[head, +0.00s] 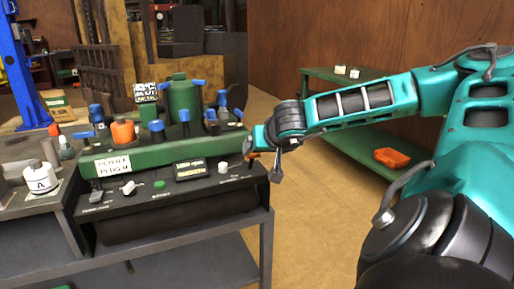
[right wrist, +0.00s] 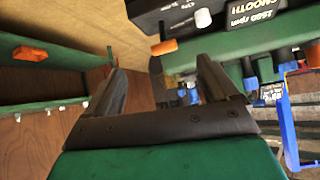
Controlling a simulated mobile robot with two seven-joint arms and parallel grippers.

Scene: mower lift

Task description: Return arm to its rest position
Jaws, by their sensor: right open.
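My right arm, teal with dark joints, reaches in from the right in the head view. Its gripper (head: 250,147) is by the right end of the black control panel (head: 130,205). My left gripper is in neither view.
A green block (head: 160,150) with blue-handled valves and an orange cap stands behind the panel. A white container marked A (head: 41,178) is at the left. A green bench (head: 345,140) with an orange tray (head: 391,157) stands behind my arm. The floor between is clear.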

